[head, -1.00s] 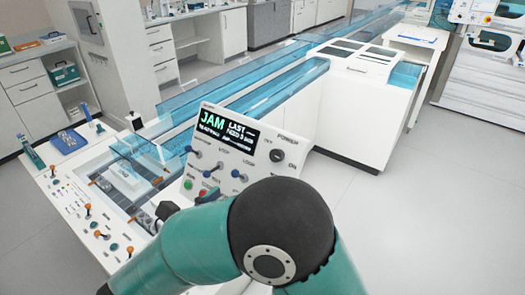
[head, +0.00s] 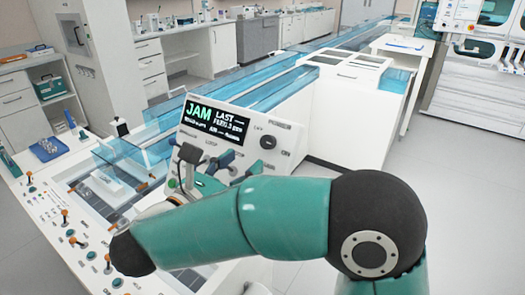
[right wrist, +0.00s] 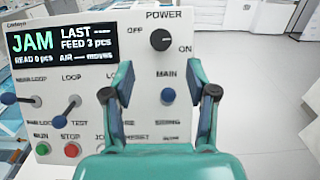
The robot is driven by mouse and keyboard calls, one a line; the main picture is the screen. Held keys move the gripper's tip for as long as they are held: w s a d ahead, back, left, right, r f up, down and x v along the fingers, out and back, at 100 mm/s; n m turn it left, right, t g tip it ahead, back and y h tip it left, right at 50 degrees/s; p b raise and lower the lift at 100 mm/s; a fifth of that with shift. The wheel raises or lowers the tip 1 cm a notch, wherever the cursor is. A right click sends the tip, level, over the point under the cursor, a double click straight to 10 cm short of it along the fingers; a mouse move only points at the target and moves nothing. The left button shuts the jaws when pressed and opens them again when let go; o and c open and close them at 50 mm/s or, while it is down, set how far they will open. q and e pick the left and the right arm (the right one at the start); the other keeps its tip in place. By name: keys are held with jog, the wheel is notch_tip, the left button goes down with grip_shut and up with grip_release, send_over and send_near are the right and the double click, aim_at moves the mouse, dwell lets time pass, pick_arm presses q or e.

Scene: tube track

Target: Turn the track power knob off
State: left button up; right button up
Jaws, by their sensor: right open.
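The POWER knob (head: 268,142) is a round black knob at the upper right of the white control panel (head: 240,158). In the right wrist view the knob (right wrist: 160,40) sits between an OFF label at upper left and an ON label at lower right. I cannot tell for sure which label it points to. My right gripper (head: 222,165) is in front of the panel, open and empty. In the right wrist view its two fingers (right wrist: 160,80) are spread below the knob, to either side of the blue MAIN lever, apart from the knob. My left gripper is not in view.
The panel's screen (right wrist: 62,45) reads JAM. Blue-tipped levers (right wrist: 88,98), a green button (right wrist: 42,148) and a red button (right wrist: 71,149) lie left of the gripper. A blue-walled track (head: 270,90) runs behind the panel. Floor at right is clear.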

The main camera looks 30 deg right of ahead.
aim_at(265, 144)
jog(key=p+x, duration=0.2)
jog(key=x, duration=0.6)
jog(key=shift+r, duration=0.1)
jog(key=shift+c, duration=0.2)
jog(key=shift+s, duration=0.1)
grip_shut()
